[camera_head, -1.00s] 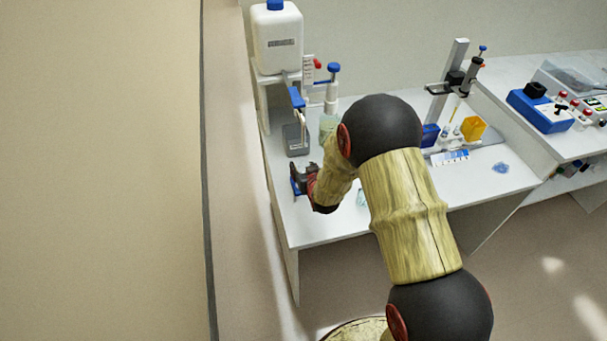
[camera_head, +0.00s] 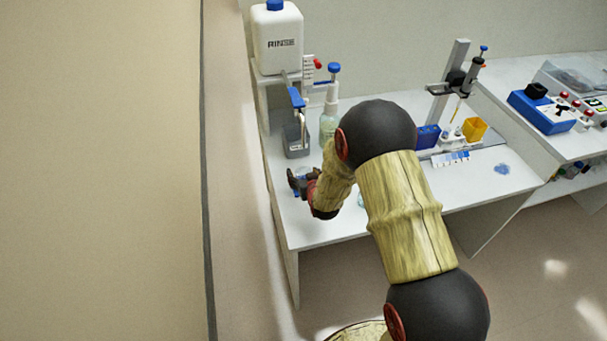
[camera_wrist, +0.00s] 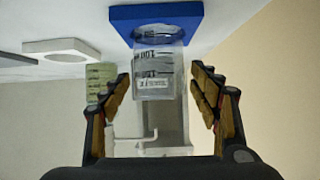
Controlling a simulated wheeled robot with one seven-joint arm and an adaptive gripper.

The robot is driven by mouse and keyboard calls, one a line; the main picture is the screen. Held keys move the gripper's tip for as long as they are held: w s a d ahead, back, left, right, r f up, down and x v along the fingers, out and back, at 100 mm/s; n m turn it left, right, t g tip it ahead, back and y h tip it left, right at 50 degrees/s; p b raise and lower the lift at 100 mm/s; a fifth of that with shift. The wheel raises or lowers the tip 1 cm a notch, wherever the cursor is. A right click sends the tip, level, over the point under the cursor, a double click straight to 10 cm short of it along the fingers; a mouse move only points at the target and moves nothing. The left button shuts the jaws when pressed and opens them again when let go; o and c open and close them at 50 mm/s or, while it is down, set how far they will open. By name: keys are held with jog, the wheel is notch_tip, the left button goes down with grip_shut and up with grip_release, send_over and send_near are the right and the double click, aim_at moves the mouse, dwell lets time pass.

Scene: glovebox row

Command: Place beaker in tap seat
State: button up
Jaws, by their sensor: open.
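The clear beaker (camera_wrist: 158,82) with dark print stands at a blue square ring holder (camera_wrist: 118,17) in the wrist view, which looks upside down. My gripper (camera_wrist: 160,76) is open, with one finger on each side of the beaker; whether either finger touches it I cannot tell. In the head view my gripper (camera_head: 299,181) is low over the left bench, partly hidden by my arm. The tap (camera_head: 303,127) hangs over a grey seat (camera_head: 297,150) just behind it.
A white rinse tank (camera_head: 277,40) stands above the tap. A pale green bottle (camera_head: 328,125) with a blue top is right of the seat. A white ring holder (camera_wrist: 62,48) lies beside the blue one in the wrist view. A pipette stand (camera_head: 450,80) is farther right.

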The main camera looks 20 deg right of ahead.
jog(key=shift+r, duration=0.25)
jog(key=p+v, duration=0.3)
jog(key=v, duration=0.9)
jog(key=s+r+g, duration=0.2)
jog(key=s+r, duration=0.2)
jog(key=r, duration=0.5)
jog(key=s+r+g, duration=0.1)
jog(key=s+r, duration=0.2)
jog(key=r, duration=0.5)
jog(key=s+r+g, duration=0.1)
jog(key=s+r, duration=0.4)
jog(key=s, duration=0.6)
jog(key=s+r+g, duration=0.2)
jog(key=s+r, duration=0.3)
jog(key=s, duration=0.7)
jog(key=shift+s+g, duration=0.2)
jog(key=shift+g, duration=0.1)
